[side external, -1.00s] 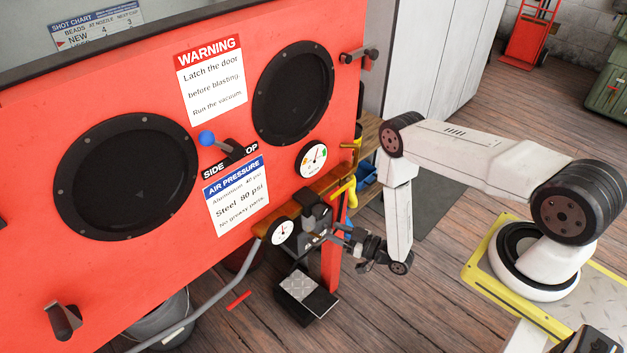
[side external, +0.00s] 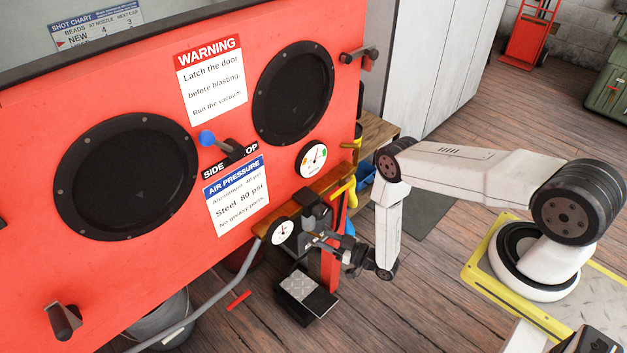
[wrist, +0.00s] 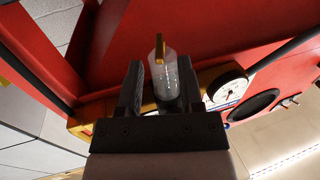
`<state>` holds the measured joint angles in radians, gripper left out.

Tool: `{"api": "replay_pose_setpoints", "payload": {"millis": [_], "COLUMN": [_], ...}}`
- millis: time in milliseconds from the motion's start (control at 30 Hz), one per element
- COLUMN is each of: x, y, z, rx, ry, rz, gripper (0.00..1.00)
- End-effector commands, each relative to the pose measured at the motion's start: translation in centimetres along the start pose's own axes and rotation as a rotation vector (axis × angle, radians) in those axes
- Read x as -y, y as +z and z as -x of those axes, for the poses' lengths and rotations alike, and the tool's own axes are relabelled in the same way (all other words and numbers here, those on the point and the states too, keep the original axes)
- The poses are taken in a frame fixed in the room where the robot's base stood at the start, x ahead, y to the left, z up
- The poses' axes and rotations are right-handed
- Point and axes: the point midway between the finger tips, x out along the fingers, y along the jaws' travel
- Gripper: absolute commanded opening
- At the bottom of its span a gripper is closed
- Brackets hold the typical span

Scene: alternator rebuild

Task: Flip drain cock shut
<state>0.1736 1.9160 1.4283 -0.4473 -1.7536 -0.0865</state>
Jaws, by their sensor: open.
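A clear bowl (wrist: 168,72) hangs under the air regulator in the wrist view. A brass-coloured lever (wrist: 160,48), which looks like the drain cock, stands out at its end. My gripper (wrist: 158,82) is open, with one dark finger on each side of the bowl in that view. I cannot tell whether either finger touches it. In the side view my gripper (side external: 318,240) is just below the black regulator (side external: 316,204), at the cabinet's lower right corner. The bowl and drain cock cannot be made out there.
A gauge (side external: 282,231) sits left of the regulator and also shows in the wrist view (wrist: 228,90). A yellow lever (side external: 349,190) is to its right. The red cabinet (side external: 130,270) stands close behind, and a foot pedal (side external: 306,294) is on the floor below.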

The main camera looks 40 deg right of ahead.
Motion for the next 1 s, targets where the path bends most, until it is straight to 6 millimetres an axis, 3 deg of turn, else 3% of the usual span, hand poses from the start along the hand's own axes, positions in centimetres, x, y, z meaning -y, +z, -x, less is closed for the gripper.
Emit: {"api": "replay_pose_setpoints", "payload": {"millis": [400,800,933,1000], "x": [0.0,0.0,0.0,0.0], "y": [0.0,0.0,0.0,0.0], "z": [-4.6,-5.1,-5.1,-5.1], "rx": [-0.001,-0.001,0.000,0.000], "ry": [-0.002,0.000,0.000,0.000], "rz": [0.001,0.000,0.000,0.001], "gripper": [0.47,0.47,0.06,0.00]}}
